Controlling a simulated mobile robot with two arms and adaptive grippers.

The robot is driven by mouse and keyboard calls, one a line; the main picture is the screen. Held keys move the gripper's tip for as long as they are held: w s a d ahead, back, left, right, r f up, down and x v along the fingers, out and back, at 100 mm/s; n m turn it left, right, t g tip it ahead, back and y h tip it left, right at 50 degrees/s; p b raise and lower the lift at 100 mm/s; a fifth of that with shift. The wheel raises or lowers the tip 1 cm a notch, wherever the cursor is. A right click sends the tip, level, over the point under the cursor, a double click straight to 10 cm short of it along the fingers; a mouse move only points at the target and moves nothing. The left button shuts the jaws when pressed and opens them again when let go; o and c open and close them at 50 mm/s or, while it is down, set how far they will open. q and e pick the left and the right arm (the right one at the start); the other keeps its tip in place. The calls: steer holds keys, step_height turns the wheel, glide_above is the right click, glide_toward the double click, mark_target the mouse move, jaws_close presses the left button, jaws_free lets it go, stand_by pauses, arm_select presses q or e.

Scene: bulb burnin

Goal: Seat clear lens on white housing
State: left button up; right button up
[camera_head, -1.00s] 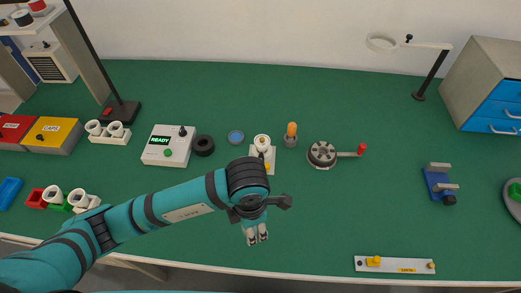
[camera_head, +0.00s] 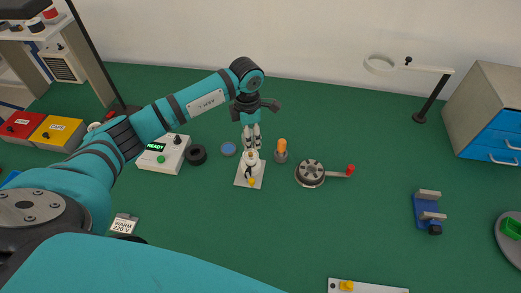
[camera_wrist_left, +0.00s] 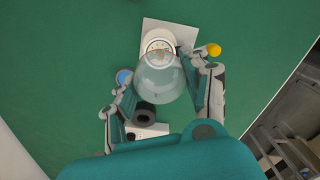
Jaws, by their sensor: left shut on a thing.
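I cannot tell whether lens and housing touch. The lens is hard to make out in the head view. My right gripper is not in view.
An orange-topped bulb (camera_head: 281,150) and a grey round fixture with a red-knobbed handle (camera_head: 311,173) stand right of the housing. A blue disc (camera_head: 229,149), black ring (camera_head: 197,154) and READY box (camera_head: 163,154) are left.

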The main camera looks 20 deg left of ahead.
mark_target(250, 153)
arm_select(q)
steer(key=shift+f, duration=0.45)
steer(key=shift+s+a+f+b, duration=0.1)
steer(key=shift+f+b, duration=0.55)
steer(key=shift+f, duration=0.05)
step_height(250, 153, down, 2)
steer(key=shift+f+b, duration=0.2)
steer(key=shift+b, duration=0.55)
steer(key=shift+f+b, duration=0.6)
steer(key=shift+f, duration=0.05)
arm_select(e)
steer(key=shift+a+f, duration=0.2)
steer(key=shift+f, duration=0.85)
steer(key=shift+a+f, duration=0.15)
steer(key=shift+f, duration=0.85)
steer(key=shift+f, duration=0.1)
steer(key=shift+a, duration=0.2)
arm_select(q)
steer(key=shift+f+b, duration=0.6)
steer(key=shift+b, duration=0.15)
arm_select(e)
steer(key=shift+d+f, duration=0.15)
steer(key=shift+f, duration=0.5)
